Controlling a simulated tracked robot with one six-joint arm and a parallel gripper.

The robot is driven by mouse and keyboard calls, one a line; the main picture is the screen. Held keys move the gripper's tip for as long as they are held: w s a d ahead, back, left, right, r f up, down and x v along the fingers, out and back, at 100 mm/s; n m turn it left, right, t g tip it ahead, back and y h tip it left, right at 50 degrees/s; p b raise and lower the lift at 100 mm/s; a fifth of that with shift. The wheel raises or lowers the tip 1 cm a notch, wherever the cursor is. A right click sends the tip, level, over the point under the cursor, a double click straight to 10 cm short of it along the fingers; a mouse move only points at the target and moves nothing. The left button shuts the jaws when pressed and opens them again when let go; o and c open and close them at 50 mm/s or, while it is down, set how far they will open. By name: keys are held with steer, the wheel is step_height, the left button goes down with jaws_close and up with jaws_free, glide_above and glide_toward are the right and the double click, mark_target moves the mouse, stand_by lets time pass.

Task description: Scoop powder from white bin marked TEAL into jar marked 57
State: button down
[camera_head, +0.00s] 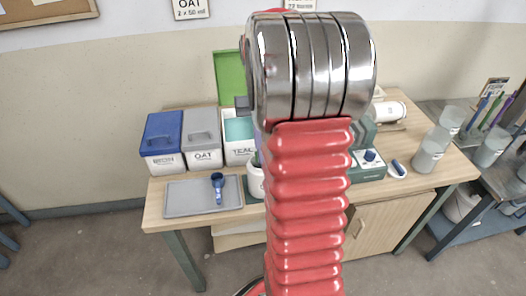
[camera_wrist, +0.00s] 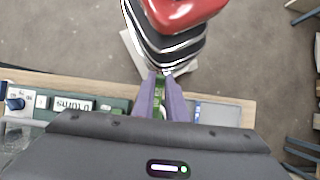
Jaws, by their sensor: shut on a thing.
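The open white bin marked TEAL (camera_head: 240,151) stands at the right of the bin row in the head view, its green lid (camera_head: 229,77) raised and teal powder (camera_head: 238,128) inside. A white jar (camera_head: 256,182) stands in front of it, partly hidden by my arm; I cannot read its number. My gripper is hidden behind my arm in the head view. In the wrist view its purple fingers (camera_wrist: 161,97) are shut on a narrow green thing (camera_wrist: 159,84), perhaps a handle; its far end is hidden. A blue scoop (camera_head: 218,187) lies on the grey tray.
A blue-lidded bin (camera_head: 163,135) and a grey-lidded bin marked OAT (camera_head: 203,139) stand left of TEAL. The grey tray (camera_head: 182,199) lies in front. A green device with a blue knob (camera_head: 369,167) and clear jars (camera_head: 428,154) are at right. A wall card (camera_head: 190,8) reads OAT 2 x 50 ml.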

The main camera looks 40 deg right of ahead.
steer(key=shift+s+a, duration=0.25)
steer(key=shift+s, duration=0.25)
steer(key=shift+w+r, duration=0.1)
stand_by(0.6)
steer(key=shift+w+d+r+g+y, duration=0.45)
steer(key=shift+w+r+g, duration=0.1)
steer(key=shift+g, duration=0.15)
steer(key=shift+w+d+r+g+y, duration=0.35)
steer(key=shift+w+r+g+y, duration=0.15)
steer(key=shift+g, duration=0.2)
stand_by(2.6)
